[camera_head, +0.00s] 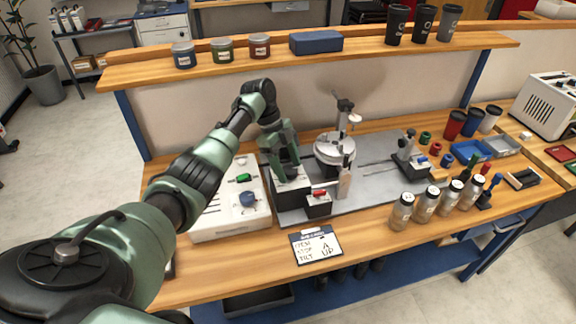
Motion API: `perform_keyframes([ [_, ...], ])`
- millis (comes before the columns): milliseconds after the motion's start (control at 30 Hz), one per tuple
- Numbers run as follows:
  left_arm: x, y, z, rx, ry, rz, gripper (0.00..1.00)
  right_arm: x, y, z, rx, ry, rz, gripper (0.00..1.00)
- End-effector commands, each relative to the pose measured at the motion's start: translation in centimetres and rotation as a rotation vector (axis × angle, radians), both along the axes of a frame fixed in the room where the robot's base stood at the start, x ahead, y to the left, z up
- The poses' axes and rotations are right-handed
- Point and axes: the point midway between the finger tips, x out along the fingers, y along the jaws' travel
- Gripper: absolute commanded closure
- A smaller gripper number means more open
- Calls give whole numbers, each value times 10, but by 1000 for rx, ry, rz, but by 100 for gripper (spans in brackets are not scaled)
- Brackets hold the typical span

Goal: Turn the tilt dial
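My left gripper (285,166) points down over a block with a pale top (292,187) at the left end of the grey plate. Its fingers are small and dark here, and I cannot tell whether they are open or shut. The tilt dial cannot be identified with certainty. A white control box (215,229), left of the gripper, carries a green knob (243,178) and a round blue knob (248,199). A small dark block with a red knob (320,193) is just right of the gripper. A card (316,245) in front shows "TILT" and "UP". My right gripper is not seen.
A round white disc fixture (335,149) stands right of the gripper on the grey plate (375,180). Several lidded tumblers (426,203) stand at the front right. A shelf (290,67) with jars and cups runs behind. The wooden front edge left of the card is clear.

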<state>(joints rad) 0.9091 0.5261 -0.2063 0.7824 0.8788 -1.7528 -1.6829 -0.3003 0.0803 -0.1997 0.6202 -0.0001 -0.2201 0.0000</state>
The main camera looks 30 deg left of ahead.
Motion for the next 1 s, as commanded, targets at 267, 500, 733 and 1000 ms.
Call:
perform_keyframes([
  [267,1,5,9,1,-5,2,36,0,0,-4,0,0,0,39],
  [500,0,20,46,0,-6,2,36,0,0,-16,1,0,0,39],
  [733,-1,29,69,0,-1,0,36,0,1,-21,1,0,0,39],
  [1000,-1,30,72,0,0,0,36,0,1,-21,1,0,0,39],
])
